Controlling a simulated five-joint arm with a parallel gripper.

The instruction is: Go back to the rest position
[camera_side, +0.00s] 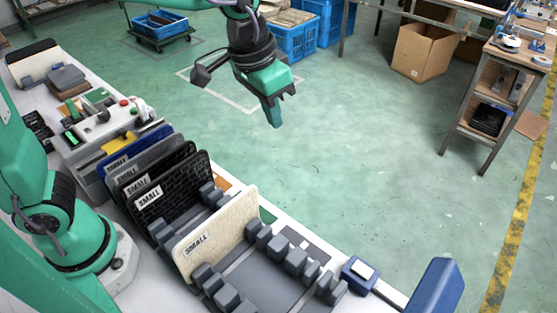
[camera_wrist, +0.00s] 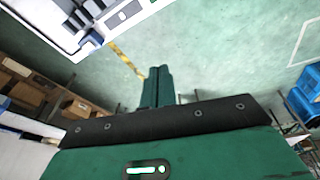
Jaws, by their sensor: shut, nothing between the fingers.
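My gripper (camera_side: 273,112) hangs in the air in the side view, beyond the far edge of the bench and above the green floor. Its green fingers point down and are closed together, with nothing between them. In the wrist view the shut fingers (camera_wrist: 158,75) stand in the middle, with floor behind them. Several panels stand upright in a dark slotted rack (camera_side: 262,275) on the bench: a cream panel (camera_side: 218,233) marked SMALL, a black one (camera_side: 165,196), and grey and blue ones behind. My gripper is well apart from all of them.
A control box (camera_side: 100,118) with buttons stands on the bench, left of the panels. Blue crates (camera_side: 293,40), a cardboard box (camera_side: 425,52) and a wooden shelf (camera_side: 497,92) stand on the floor farther back. The floor around my gripper is clear.

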